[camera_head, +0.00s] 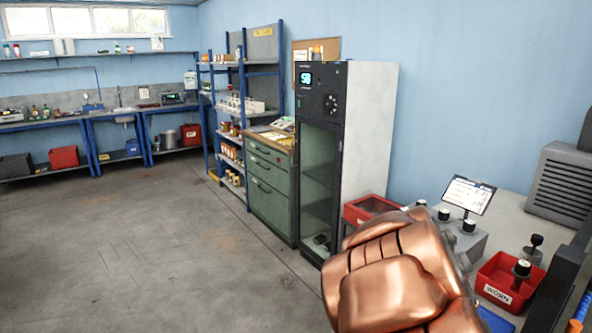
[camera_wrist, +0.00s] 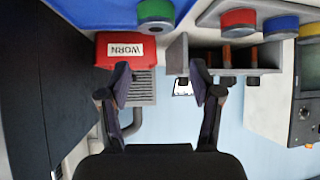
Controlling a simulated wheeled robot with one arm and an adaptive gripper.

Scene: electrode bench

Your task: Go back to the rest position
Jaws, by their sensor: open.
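My gripper (camera_wrist: 161,84) is open and empty in the wrist view, with its two dark fingers apart. That view is upside down. A red bin labelled WORN (camera_wrist: 114,58) shows beyond the left finger, and a grey holder (camera_wrist: 177,56) with dark and orange pieces lies beyond the right finger. In the head view my copper-coloured arm fills the lower right, and I cannot see the fingers there. The red WORN bin (camera_head: 492,291) is right of the arm, with a black-capped piece (camera_head: 522,268) at it.
A tablet on a stand (camera_head: 468,195), a second red bin (camera_head: 364,209) and a grey vented unit (camera_head: 563,183) are around the bench. A tall cabinet (camera_head: 368,130) stands behind my arm. The floor (camera_head: 140,240) at left is clear. Round green (camera_wrist: 156,12) and red (camera_wrist: 238,18) tops are near the wrist.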

